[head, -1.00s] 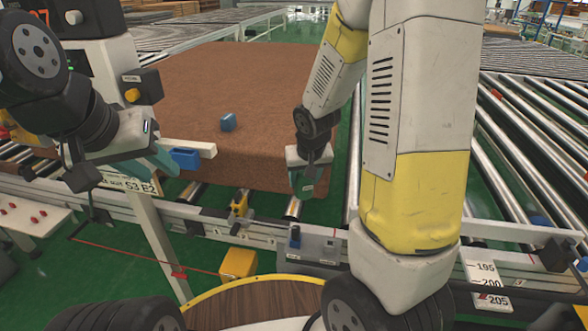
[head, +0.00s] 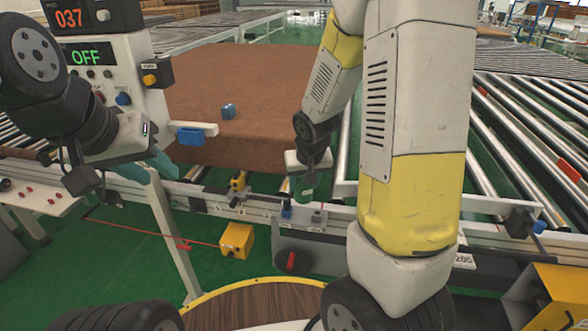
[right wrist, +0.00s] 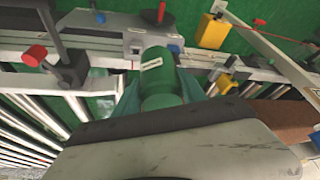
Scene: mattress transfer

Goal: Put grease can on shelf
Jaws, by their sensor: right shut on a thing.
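The green grease can (right wrist: 160,78) with a white label is between the teal fingers of my right gripper (right wrist: 168,92) in the right wrist view. The gripper is shut on it. In the head view the can (head: 305,188) hangs below my right gripper (head: 307,178), just in front of the mattress edge and above the rail. A grey ledge (head: 318,245), possibly the shelf, lies below it in the head view. My left gripper (head: 148,172) is at the left, beside the control post; its teal fingers overlap, so its opening is unclear.
A control panel (head: 85,58) reads OFF at left. Roller conveyors (head: 515,135) run at right. A yellow box (head: 237,240) and a red knob (head: 291,262) are near the front.

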